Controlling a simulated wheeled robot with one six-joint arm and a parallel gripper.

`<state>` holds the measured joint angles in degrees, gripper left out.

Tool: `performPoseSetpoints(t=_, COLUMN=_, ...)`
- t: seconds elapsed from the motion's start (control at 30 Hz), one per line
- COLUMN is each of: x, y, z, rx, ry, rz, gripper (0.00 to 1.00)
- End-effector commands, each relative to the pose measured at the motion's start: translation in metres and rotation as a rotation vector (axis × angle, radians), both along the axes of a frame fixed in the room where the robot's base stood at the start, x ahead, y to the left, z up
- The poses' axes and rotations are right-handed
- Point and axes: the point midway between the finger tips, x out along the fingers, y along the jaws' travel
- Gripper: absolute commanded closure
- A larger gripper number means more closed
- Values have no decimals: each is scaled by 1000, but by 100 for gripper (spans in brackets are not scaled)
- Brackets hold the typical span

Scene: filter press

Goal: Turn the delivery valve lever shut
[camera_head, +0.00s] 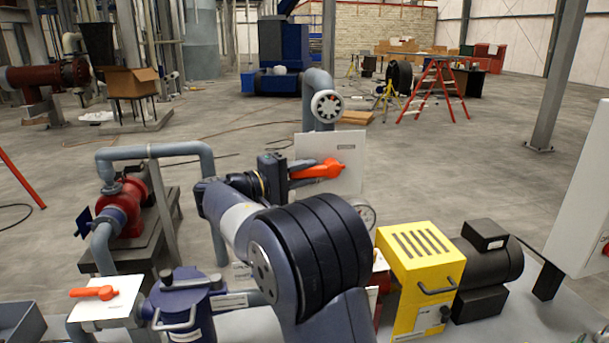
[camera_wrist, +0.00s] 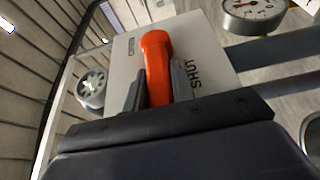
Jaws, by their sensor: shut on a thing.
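The orange valve lever (camera_head: 322,170) lies roughly level in front of a white plate (camera_head: 350,180) on the grey pipework. In the wrist view the lever (camera_wrist: 157,62) runs between my two fingers, with its rounded end beyond them. My gripper (camera_head: 303,174) is shut on the lever; it also shows in the wrist view (camera_wrist: 158,88). The plate (camera_wrist: 210,45) there bears the word SHUT to the right of the lever, and a smaller label at upper left that I cannot read. The lever's near part is hidden by my gripper.
A pressure gauge (camera_wrist: 252,12) is close by at right. A second orange lever (camera_head: 94,293) lies on another white plate at lower left. A yellow guard (camera_head: 420,265) stands at lower right.

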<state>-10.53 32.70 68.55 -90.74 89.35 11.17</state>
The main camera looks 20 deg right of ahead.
Motion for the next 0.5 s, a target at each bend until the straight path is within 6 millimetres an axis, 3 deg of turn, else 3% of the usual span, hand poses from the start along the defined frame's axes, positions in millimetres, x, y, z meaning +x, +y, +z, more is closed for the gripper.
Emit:
performPoseSetpoints(t=0.33, x=0, y=0, z=-1, rx=-7, ry=6, rz=1, gripper=100)
performPoseSetpoints(t=0.37, x=0, y=0, z=-1, rx=-7, ry=6, rz=1, gripper=74)
performPoseSetpoints(t=0.5, x=0, y=0, z=-1, rx=-6, ry=5, rz=0, gripper=62)
